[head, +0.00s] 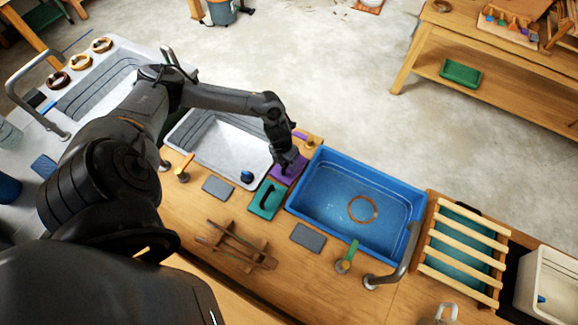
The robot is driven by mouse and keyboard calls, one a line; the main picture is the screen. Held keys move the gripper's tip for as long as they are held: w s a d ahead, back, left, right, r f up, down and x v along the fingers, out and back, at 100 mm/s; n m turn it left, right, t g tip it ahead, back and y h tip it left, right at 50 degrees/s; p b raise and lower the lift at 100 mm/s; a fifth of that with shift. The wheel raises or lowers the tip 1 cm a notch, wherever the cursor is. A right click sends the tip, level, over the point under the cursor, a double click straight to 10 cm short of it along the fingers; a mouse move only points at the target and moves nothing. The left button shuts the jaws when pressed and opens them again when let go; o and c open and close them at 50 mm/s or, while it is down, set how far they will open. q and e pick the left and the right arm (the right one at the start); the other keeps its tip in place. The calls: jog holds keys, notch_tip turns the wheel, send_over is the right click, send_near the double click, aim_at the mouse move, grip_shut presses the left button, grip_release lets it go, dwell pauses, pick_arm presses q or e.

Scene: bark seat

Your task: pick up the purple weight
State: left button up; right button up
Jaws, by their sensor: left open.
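The purple weight (293,172) is a flat purple block on the wooden bench, between the white sink basin and the blue basin. My left gripper (284,167) is open and sits over it from above, its fingers covering the middle of the block. I cannot tell whether the fingers touch it or what lies between them. My right gripper is not in view.
A green block with a dark handle (267,198) lies just in front of the purple one. The blue basin (318,213) is close on the right, the white basin (215,172) on the left. A wooden rack (235,246) and grey slabs (308,237) lie nearer.

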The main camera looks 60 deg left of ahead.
aim_at(289, 170)
pick_arm(q)
grip_shut()
jog(key=shift+r, duration=0.2)
dwell(0.4)
jog(key=shift+r, duration=0.5)
jog(key=r, duration=0.1)
jog(key=d+r, duration=0.1)
jog(key=r, duration=0.1)
jog(key=shift+r, duration=0.2)
jog(key=w+d+r+p, duration=0.1)
jog(key=d+r, duration=0.5)
jog(key=d, duration=0.4)
jog(key=shift+d+r, duration=0.2)
jog(key=shift+d, duration=0.15)
